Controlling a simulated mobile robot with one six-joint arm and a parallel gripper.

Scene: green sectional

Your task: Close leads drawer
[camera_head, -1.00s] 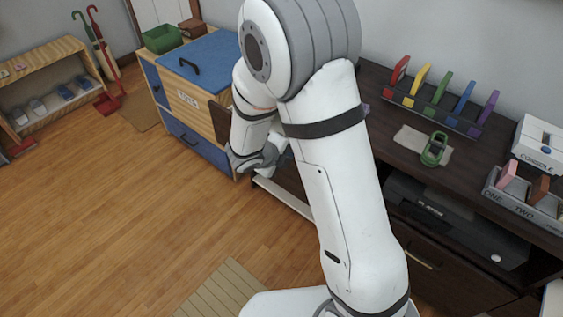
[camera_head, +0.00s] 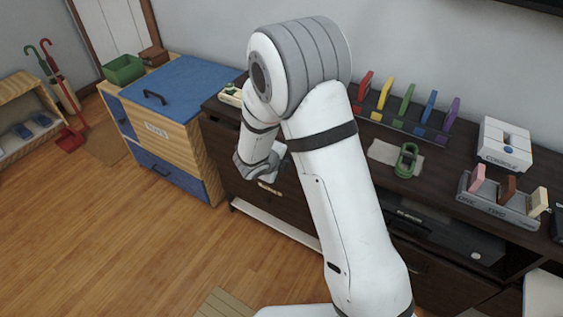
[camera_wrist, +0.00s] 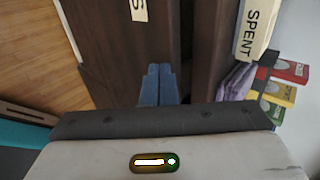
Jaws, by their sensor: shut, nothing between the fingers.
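The leads drawer (camera_head: 262,205) is a dark brown front low in the dark cabinet, with a pale label partly behind my arm in the head view. In the wrist view its brown front (camera_wrist: 115,65) carries a label ending in "S". The front looks near flush with the cabinet; whether it is fully closed I cannot tell. My gripper (camera_wrist: 158,82) shows two blue fingers together, empty, in front of the drawer's upper part. Contact is unclear. In the head view my wrist is beside the drawer, with the fingertips hidden.
The dark cabinet top (camera_head: 345,160) holds a rack of coloured pieces (camera_head: 405,115), a green item on a cloth (camera_head: 407,160) and labelled trays. A wood-and-blue chest (camera_head: 185,85) stands to the left. A "SPENT" tray (camera_wrist: 254,28) shows at the wrist view's right. Floor at front left is clear.

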